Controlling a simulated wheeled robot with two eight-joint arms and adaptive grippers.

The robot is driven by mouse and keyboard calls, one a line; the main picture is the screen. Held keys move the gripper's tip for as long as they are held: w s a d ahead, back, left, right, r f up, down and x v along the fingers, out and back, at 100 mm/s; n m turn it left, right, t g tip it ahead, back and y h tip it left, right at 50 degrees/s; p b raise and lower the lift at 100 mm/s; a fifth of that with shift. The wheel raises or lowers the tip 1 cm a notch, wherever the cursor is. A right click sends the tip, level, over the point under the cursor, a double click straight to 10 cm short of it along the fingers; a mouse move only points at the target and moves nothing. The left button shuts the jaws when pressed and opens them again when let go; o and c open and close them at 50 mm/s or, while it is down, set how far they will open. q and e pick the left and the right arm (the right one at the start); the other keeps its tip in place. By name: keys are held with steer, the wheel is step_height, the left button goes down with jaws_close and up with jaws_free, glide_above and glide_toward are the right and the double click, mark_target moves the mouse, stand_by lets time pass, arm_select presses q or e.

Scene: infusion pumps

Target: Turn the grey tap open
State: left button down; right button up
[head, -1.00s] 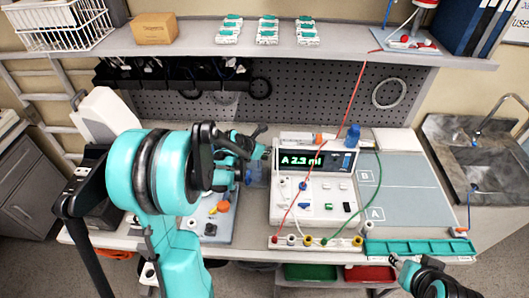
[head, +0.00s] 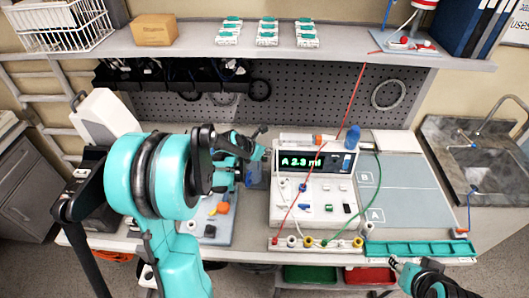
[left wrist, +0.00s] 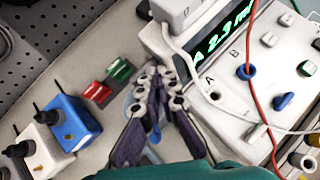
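I cannot pick out a grey tap on the bench with certainty. A grey metal faucet (head: 492,108) curves over the sink at the far right, well away from both grippers. My left gripper (head: 263,143) is beside the left end of the white pump (head: 290,210), above the bench. In the left wrist view its fingers (left wrist: 160,82) stand slightly apart, with no object clearly held. A small blue part (left wrist: 154,134) shows below and between them. My right gripper (head: 400,264) is at the bench's front right; its opening is unclear.
The pump display reads "A 2.3 ml", with red and green lines across its front. Left of the gripper in the wrist view are a blue box (left wrist: 72,124) and a white box (left wrist: 42,152) with black levers. A green tray (head: 420,249) lies at the front right. The grey mat (head: 410,195) is clear.

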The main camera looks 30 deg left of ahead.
arm_select(q)
steer(key=shift+w+d+r, duration=0.1)
steer(key=shift+w+r, duration=0.05)
steer(key=shift+w, duration=0.2)
arm_select(e)
steer(key=shift+f, duration=0.1)
arm_select(q)
steer(key=v, duration=0.8)
steer(key=shift+s, duration=0.4)
arm_select(e)
steer(key=shift+w+d+f, duration=0.15)
steer(key=shift+w+f, duration=0.05)
steer(key=shift+w, duration=0.15)
